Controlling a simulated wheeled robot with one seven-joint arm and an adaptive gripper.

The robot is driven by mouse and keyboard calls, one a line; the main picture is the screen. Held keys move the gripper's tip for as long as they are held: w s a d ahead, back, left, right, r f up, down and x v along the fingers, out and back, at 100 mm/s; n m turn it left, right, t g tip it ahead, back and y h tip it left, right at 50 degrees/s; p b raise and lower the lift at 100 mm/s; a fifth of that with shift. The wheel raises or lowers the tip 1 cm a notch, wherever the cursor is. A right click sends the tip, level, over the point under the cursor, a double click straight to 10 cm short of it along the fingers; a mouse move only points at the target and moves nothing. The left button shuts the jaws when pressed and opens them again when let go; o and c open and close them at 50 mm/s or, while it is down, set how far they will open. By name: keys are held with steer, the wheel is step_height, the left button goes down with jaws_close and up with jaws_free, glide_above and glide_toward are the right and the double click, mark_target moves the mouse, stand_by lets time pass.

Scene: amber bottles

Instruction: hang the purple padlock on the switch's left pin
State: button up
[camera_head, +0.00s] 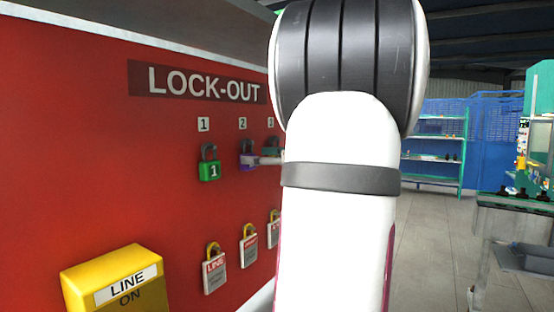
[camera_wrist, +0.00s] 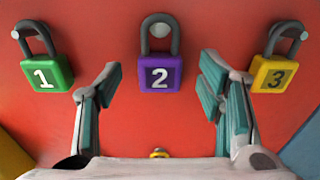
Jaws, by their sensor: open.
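The purple padlock (camera_wrist: 160,74), marked 2, hangs by its dark shackle on a pin on the red board. In the head view the purple padlock (camera_head: 246,160) is partly covered by my gripper (camera_head: 266,158). In the wrist view my gripper (camera_wrist: 160,84) is open, one teal-padded finger to each side of the purple padlock, with a gap on both sides. Whether the fingertips reach the padlock's depth is unclear. A yellow box (camera_head: 112,280) reading LINE ON, perhaps the switch, is at the lower left; no left pin can be made out on it.
A green padlock (camera_wrist: 43,73) marked 1 hangs to the left and a yellow padlock (camera_wrist: 273,73) marked 3 to the right, close to the fingers. My arm hides the board's right part in the head view.

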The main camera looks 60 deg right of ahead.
steer(key=shift+w+d, duration=0.1)
steer(key=shift+w, duration=1.2)
steer(key=c, duration=1.3)
steer(key=shift+r+p, duration=0.45)
steer(key=shift+p, duration=0.1)
steer(key=shift+s+a+p, duration=0.2)
steer(key=shift+s+p, duration=0.7)
steer(key=shift+s, duration=0.85)
steer(key=shift+s+a+p, duration=0.15)
steer(key=shift+s+p, duration=0.7)
steer(key=shift+s, duration=0.9)
